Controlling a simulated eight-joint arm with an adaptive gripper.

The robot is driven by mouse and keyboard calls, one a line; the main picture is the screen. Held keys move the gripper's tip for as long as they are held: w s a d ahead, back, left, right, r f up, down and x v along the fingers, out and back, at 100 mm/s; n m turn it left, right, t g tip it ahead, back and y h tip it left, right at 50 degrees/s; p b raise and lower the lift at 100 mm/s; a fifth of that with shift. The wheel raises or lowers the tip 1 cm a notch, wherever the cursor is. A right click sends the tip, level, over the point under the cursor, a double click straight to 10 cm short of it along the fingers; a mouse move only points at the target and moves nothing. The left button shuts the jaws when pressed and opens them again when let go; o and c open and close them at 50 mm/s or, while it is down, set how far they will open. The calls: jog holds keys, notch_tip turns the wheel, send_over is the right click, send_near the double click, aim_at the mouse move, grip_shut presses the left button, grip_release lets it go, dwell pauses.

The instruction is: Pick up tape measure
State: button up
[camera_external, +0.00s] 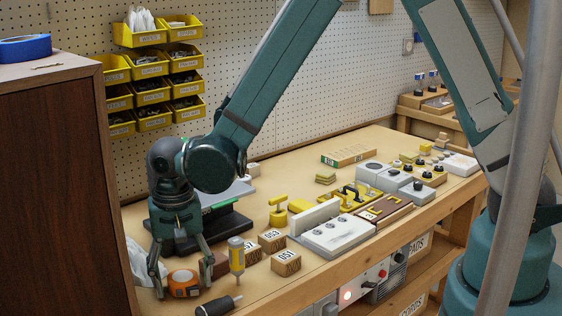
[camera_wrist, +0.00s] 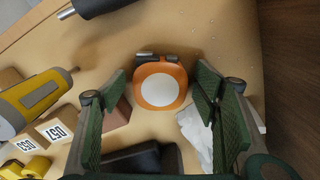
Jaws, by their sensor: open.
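The orange tape measure (camera_external: 183,284) with a pale round face lies on the bench at its near left end. In the wrist view the tape measure (camera_wrist: 161,88) sits centred just beyond the fingertips, its dark clip edge facing up in the picture. My gripper (camera_external: 182,272) points down over it, with one finger on each side in the outside view. In the wrist view my gripper (camera_wrist: 162,95) is open, with the green pads apart and a gap to the tape measure on both sides. Nothing is held.
Numbered wooden blocks (camera_external: 286,263) stand beyond. A white crumpled bag (camera_wrist: 195,135) lies close by one finger. A brown cabinet (camera_external: 60,190) rises at left.

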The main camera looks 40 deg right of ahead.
aim_at(178, 282)
dwell(0.3)
jog(key=c, duration=1.1)
jog(key=shift+r+p, duration=0.65)
jog(key=shift+r, duration=4.35)
